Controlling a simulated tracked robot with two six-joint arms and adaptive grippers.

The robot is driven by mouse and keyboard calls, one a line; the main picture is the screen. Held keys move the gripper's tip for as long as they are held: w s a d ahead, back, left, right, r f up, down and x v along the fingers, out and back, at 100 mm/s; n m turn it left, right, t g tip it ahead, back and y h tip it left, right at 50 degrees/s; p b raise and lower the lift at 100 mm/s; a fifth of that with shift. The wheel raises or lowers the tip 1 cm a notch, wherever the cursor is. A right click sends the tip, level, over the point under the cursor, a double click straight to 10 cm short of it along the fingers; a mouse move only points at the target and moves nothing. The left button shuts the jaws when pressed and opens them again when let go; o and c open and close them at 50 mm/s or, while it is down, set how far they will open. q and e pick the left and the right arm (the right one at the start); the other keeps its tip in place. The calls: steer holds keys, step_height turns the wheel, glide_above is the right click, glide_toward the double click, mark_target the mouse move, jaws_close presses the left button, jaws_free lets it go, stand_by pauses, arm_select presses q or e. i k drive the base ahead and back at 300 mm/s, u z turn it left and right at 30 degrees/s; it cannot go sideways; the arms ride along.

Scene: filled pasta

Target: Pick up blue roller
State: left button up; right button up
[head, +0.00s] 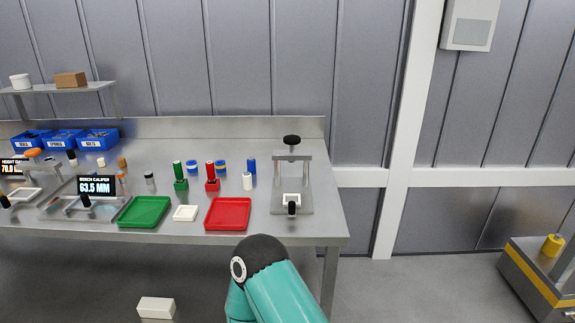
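A small blue cylinder (251,165), which looks like the blue roller, stands upright on the steel bench, left of the metal press stand. A white cylinder (247,181) stands just in front of it. Neither of my grippers shows; only a teal link of one of my arms rises at the bottom centre, below the bench front.
The press stand (306,205) with a black knob is at the bench's right end. Red and green handled tools stand behind. Blue bins (98,140) are at back left.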

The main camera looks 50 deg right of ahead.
mark_target(252, 167)
steer(key=z, duration=2.85)
steer(key=k, duration=0.05)
steer(key=u, duration=1.95)
